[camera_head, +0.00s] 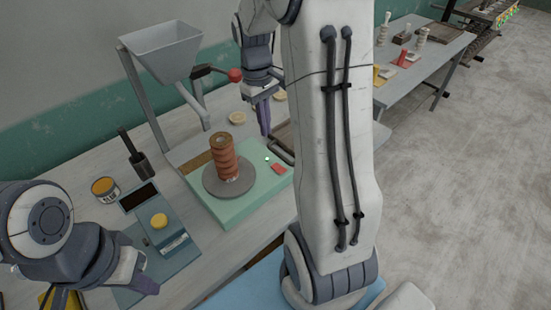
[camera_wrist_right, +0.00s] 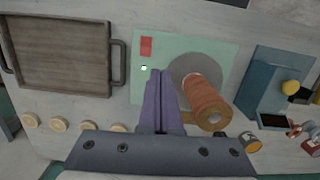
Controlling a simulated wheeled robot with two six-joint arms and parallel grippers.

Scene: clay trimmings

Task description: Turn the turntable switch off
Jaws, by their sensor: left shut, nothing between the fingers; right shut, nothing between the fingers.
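The turntable has a mint-green base (camera_head: 250,196) and a grey round plate (camera_head: 212,184) carrying a ribbed orange-brown clay piece (camera_head: 224,160). A red switch (camera_head: 279,168) sits on the base's far right part, beside a small bright whitish indicator (camera_head: 267,158). In the right wrist view the switch (camera_wrist_right: 146,46) and the indicator (camera_wrist_right: 144,68) lie just beyond the fingertips, slightly left. My right gripper (camera_head: 265,132) is shut and empty, pointing down above the base's far side, apart from the switch.
A blue scale-like device (camera_head: 178,253) with a yellow knob stands left of the turntable. A grey hopper (camera_head: 165,55) on a frame with a red-knobbed lever rises behind. A wooden tray (camera_wrist_right: 62,55) lies beside the base. Several pale discs (camera_wrist_right: 60,124) line the table edge.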

